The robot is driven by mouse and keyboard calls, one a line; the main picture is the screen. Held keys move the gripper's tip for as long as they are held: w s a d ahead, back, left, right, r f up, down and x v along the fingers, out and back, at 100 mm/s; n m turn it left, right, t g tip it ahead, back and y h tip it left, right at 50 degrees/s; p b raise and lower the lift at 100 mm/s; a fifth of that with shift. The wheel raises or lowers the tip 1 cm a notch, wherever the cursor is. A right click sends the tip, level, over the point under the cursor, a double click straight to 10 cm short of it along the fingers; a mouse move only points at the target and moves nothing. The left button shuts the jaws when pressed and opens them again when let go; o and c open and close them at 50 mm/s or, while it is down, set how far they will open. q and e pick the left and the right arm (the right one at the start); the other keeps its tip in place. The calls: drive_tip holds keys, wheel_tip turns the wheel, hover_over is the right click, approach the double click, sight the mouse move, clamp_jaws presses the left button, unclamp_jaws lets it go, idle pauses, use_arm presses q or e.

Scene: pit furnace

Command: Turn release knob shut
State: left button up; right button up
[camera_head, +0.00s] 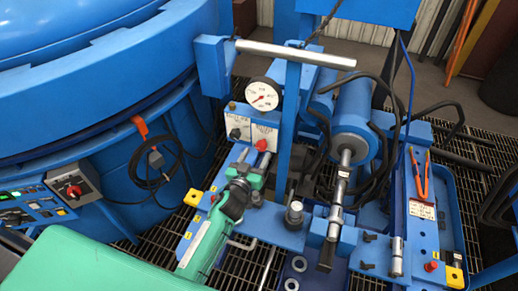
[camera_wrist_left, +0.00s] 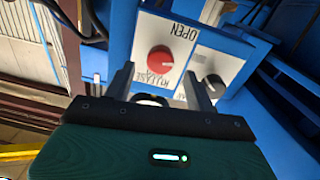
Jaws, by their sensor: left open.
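The red release knob (camera_wrist_left: 162,60) is round and sits on a white plate (camera_wrist_left: 147,32) with the words OPEN and RELEASE, the latter partly covered. The knob also shows in the head view (camera_head: 262,145), below the pressure gauge. My left gripper (camera_wrist_left: 158,74) is open, its two fingers on either side of the knob as seen from the wrist. Whether the fingertips reach around the knob or stop short of it, I cannot tell. In the head view my left gripper (camera_head: 250,162) is just below the knob plate. My right gripper is not in view.
A black knob (camera_wrist_left: 215,86) on a neighbouring plate sits close to the right finger. The gauge (camera_head: 263,95), a steel bar (camera_head: 295,53) and a blue cylinder (camera_head: 352,115) with hoses crowd the area. The large blue furnace (camera_head: 90,100) stands left.

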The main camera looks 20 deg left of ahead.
sight(260, 148)
use_arm(q)
drive_tip(key=shift+w, duration=1.25)
drive_tip(key=shift+w+d, duration=0.1)
drive_tip(key=shift+w, duration=0.45)
drive_tip(key=shift+c, duration=0.5)
drive_tip(key=c, duration=0.9)
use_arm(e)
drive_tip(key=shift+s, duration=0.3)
